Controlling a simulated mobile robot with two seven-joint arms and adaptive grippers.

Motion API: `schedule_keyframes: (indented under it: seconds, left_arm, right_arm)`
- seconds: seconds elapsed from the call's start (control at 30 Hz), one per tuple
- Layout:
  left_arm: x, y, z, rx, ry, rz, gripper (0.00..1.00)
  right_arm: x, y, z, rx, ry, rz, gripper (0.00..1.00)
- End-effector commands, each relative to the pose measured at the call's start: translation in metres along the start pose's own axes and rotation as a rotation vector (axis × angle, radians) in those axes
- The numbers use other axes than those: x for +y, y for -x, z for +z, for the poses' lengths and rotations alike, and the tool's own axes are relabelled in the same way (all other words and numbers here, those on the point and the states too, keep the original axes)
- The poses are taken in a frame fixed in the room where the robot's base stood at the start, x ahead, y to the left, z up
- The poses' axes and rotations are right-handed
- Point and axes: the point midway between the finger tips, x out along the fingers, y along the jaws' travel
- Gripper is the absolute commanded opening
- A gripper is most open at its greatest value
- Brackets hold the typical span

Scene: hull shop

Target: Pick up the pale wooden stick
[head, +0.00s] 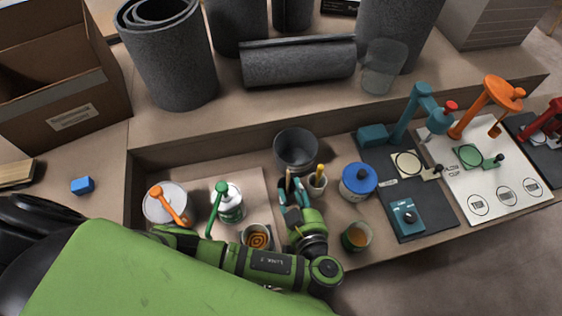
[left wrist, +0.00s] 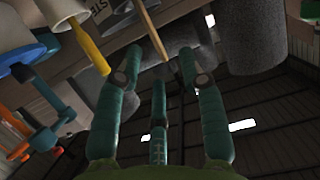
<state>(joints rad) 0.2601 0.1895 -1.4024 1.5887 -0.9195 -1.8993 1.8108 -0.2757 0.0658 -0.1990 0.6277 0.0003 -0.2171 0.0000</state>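The pale wooden stick (head: 288,180) shows as a thin upright piece at my left gripper in the head view. In the left wrist view the pale stick (left wrist: 151,32) reaches in from the top, its free end between two of the fingers. My left gripper (head: 292,192) has teal fingers spread apart, with clear gaps between the stick and the fingers (left wrist: 158,70). What holds the stick's lower end is mostly hidden by the gripper. My right gripper is not in view.
A small cup (head: 317,186) with a yellow-handled tool (head: 320,171) stands close right of the gripper. A dark grey pot (head: 296,150) is just behind. A blue-lidded jar (head: 358,180), an amber glass (head: 356,237) and paint tins (head: 165,204) stand around it.

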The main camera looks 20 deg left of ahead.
Motion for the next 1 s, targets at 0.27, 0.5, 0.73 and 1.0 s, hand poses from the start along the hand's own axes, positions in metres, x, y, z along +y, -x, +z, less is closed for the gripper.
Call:
schedule_keyframes:
  seconds: [0.27, 0.5, 0.73, 1.0]
  left_arm:
    - [0.002, -0.023, -0.003, 0.002, -0.001, 0.0, 0.4]
    - [0.005, -0.058, -0.003, 0.003, -0.004, -0.001, 0.4]
    - [0.005, -0.071, -0.001, -0.002, -0.003, 0.0, 0.4]
    - [0.005, -0.071, 0.0, -0.002, -0.002, 0.0, 0.09]
  right_arm:
    - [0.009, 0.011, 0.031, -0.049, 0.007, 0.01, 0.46]
    - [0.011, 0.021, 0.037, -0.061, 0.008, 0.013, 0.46]
    - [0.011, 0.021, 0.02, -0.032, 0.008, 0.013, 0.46]
    - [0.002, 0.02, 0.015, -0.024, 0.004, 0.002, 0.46]
